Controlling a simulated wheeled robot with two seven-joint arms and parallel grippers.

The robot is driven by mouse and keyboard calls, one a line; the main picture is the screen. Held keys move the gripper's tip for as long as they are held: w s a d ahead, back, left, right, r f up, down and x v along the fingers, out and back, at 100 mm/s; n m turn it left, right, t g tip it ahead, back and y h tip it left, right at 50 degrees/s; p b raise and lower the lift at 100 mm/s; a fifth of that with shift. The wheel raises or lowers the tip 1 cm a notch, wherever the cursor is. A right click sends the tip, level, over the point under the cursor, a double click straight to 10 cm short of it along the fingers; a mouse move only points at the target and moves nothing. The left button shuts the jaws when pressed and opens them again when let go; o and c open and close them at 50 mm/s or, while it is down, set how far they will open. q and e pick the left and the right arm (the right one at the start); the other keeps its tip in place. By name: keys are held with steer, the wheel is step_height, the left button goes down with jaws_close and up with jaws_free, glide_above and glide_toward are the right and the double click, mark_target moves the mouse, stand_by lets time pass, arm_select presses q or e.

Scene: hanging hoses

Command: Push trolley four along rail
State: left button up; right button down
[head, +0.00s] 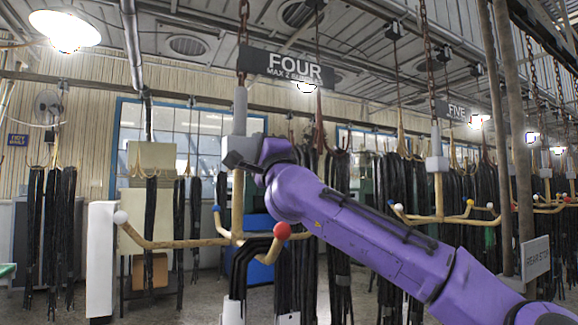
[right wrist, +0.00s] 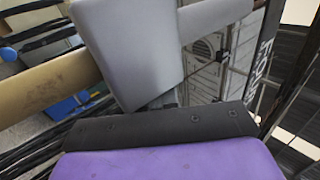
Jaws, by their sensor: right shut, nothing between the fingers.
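Trolley four hangs on a chain behind the dark FOUR sign (head: 287,67). It has a grey sleeve (head: 240,112), a grey block (head: 238,148) and a wooden post (head: 238,195) with curved arms ending in coloured balls. Black hoses (head: 241,268) hang from it. My right gripper (head: 262,154) is shut and empty, at the right side of the grey block. In the right wrist view the block (right wrist: 130,45) is right in front of the gripper. I cannot tell whether they touch. My left gripper is not in view.
Upright pipes (head: 502,150) stand at the right. A white cabinet (head: 101,260) stands at the left. Other hoses (head: 50,225) hang behind.

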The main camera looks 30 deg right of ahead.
mark_target(234, 141)
stand_by(0.3)
steer(key=shift+a, duration=1.05)
steer(key=a, duration=0.3)
steer(key=shift+a, duration=0.25)
steer(key=a+p, duration=0.2)
steer(key=a, duration=0.6)
steer(key=shift+a, duration=0.25)
steer(key=shift+p, duration=0.3)
